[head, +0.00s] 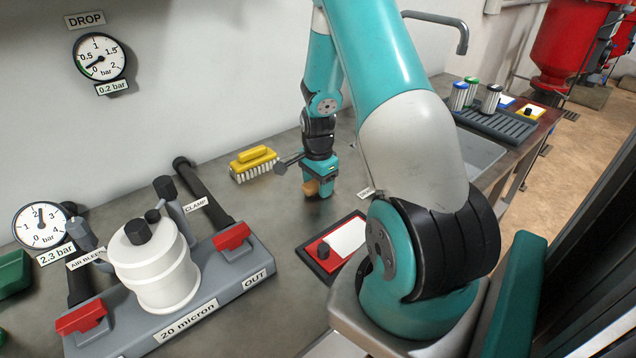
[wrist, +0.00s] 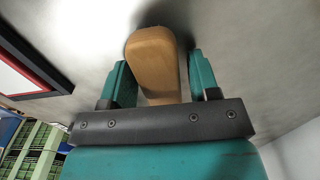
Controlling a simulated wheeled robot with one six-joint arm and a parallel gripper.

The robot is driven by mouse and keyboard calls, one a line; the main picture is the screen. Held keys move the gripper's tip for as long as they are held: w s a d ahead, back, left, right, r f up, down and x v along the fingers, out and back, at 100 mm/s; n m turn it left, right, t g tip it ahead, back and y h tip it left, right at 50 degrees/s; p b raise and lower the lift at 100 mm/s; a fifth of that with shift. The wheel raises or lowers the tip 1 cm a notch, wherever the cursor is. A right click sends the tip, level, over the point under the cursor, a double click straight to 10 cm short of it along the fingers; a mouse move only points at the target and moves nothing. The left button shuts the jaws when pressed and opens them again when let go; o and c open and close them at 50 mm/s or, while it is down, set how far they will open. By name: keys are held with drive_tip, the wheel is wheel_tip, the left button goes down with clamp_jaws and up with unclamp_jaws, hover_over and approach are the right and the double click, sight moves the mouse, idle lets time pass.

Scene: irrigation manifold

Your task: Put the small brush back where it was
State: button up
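A tan, rounded wooden piece (wrist: 154,62) lies between the two teal fingers of my gripper (wrist: 160,78) in the wrist view, its rounded end reaching past the fingertips. It looks like a wooden handle; no bristles show, so I cannot tell if it is the small brush. A thin gap seems to show beside it, so a firm grip is not clear. In the head view the wooden piece (head: 311,188) shows at the tip of my gripper (head: 320,187), low over the bench. A yellow brush with pale bristles (head: 254,164) lies on the bench to the left, apart from my gripper.
A red-and-black tray (head: 310,262) with a white card lies in front of my gripper. The white filter housing (head: 155,265) on its grey manifold stands at left. A sink (head: 470,150) and a dark ribbed rack (head: 500,125) are at right. Bare bench surrounds my gripper.

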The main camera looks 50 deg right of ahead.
drive_tip(key=shift+o, duration=0.2)
wheel_tip(320, 180, up, 12)
drive_tip(key=w+a+r+n+t+y, duration=0.1)
drive_tip(key=a+r+n, duration=0.35)
drive_tip(key=a, duration=0.45)
drive_tip(key=w+a+r+n, duration=0.1)
drive_tip(key=a+r+n, duration=0.2)
drive_tip(key=a+n, duration=0.35)
drive_tip(key=s+a+r+n+y, duration=0.1)
drive_tip(key=s+a+r+n, duration=0.2)
drive_tip(key=s+a+n, duration=0.5)
drive_tip(key=s+a+r+n+g+y, duration=0.1)
drive_tip(key=s+a+r+n+y, duration=0.1)
drive_tip(key=s+a+n, duration=0.7)
drive_tip(key=a+r, duration=0.1)
drive_tip(key=a, duration=0.4)
drive_tip(key=shift+s+a+r, duration=0.15)
drive_tip(key=shift+a+r, duration=0.1)
drive_tip(key=shift+a, duration=0.15)
